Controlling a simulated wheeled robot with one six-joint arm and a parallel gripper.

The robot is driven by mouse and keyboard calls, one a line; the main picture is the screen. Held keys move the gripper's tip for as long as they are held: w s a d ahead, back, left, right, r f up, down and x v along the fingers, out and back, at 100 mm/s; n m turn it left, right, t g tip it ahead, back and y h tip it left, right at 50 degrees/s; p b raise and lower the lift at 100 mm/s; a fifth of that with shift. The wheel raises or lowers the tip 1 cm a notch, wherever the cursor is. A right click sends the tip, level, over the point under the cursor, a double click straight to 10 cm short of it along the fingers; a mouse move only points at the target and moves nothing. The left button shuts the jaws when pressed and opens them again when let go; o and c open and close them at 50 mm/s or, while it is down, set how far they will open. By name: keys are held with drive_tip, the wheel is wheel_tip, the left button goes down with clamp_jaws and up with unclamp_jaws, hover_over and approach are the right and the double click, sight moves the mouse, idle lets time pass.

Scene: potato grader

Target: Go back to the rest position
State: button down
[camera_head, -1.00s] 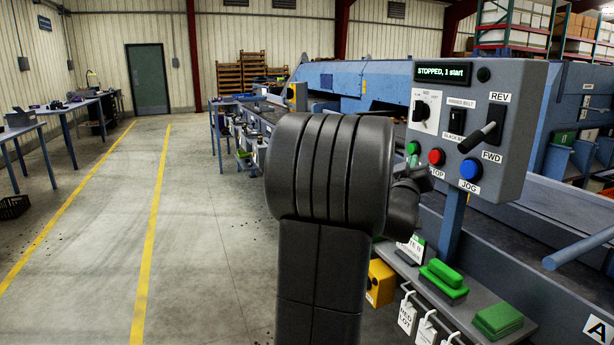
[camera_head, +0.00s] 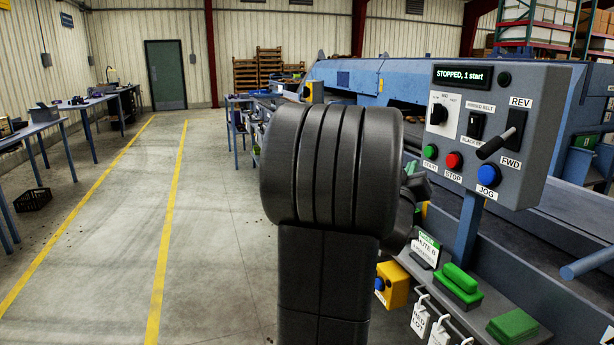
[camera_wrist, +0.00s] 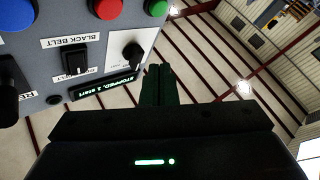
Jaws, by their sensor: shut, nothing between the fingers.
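My gripper (camera_wrist: 159,72) is shut and empty in the wrist view, its fingers together in front of the upside-down control panel (camera_wrist: 100,50). The panel also shows in the head view (camera_head: 545,120), to the right of my arm. Its display (camera_head: 463,76) reads "STOPPED, 1 start". The green button (camera_head: 430,151), red STOP button (camera_head: 453,160) and blue JOG button (camera_head: 488,176) are uncovered. In the head view my thick dark arm hides most of my gripper, so its gap to the panel is hard to judge.
The blue machine (camera_head: 350,78) runs along the right. The floor at left is open between yellow lines. Tables (camera_head: 35,128) and a black crate (camera_head: 33,198) stand at far left.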

drive_tip(key=shift+d, duration=0.1)
drive_tip(key=d+b, duration=0.1)
drive_tip(key=w+d, duration=0.1)
drive_tip(key=d, duration=0.1)
drive_tip(key=d+b, duration=0.1)
drive_tip(key=d, duration=0.1)
drive_tip(key=shift+w+f+b, duration=0.2)
drive_tip(key=shift+w+b, duration=0.15)
drive_tip(key=shift+w, duration=0.05)
drive_tip(key=shift+d+b, duration=0.1)
drive_tip(key=shift+b, duration=0.3)
